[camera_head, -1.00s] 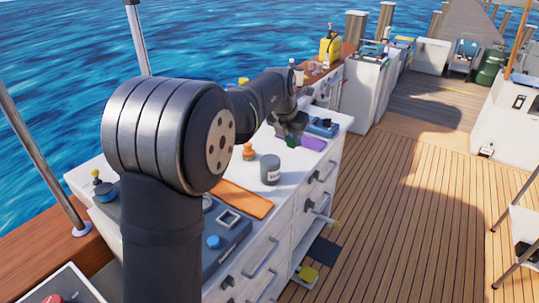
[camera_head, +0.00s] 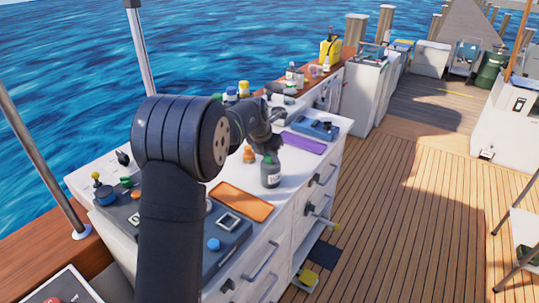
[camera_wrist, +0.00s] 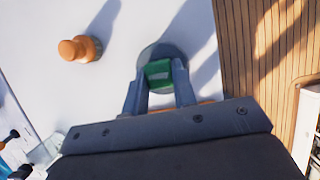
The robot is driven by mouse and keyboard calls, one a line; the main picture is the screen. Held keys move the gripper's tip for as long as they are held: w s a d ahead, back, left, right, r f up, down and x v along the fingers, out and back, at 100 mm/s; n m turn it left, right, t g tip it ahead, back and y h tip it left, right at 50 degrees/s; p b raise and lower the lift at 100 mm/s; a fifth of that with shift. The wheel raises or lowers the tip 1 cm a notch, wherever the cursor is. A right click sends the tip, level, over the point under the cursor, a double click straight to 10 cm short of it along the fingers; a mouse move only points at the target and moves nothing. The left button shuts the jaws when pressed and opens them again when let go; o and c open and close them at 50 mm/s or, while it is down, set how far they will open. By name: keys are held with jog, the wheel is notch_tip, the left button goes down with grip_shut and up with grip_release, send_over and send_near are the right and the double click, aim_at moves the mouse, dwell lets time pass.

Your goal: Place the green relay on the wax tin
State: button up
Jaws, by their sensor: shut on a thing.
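The green relay (camera_wrist: 158,73) is held between the two fingers of my gripper (camera_wrist: 159,82) in the wrist view. Behind it in that view is the round top of a dark grey tin (camera_wrist: 165,50), which I take to be the wax tin. In the head view the tin (camera_head: 271,177) stands upright on the white counter with a pale label on its side. My gripper (camera_head: 270,147) is directly above it, and a little green of the relay shows at the tin's top. Whether the relay touches the tin I cannot tell.
An orange knob-shaped piece (camera_head: 249,155) stands left of the tin. A purple strip (camera_head: 303,142) and a blue device (camera_head: 317,128) lie behind it. An orange mat (camera_head: 240,202) lies in front, beside a control panel (camera_head: 222,240). The counter's right edge drops to the deck.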

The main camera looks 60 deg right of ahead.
jog(key=shift+f, duration=0.1)
jog(key=o, duration=1)
jog(key=v, duration=1.2)
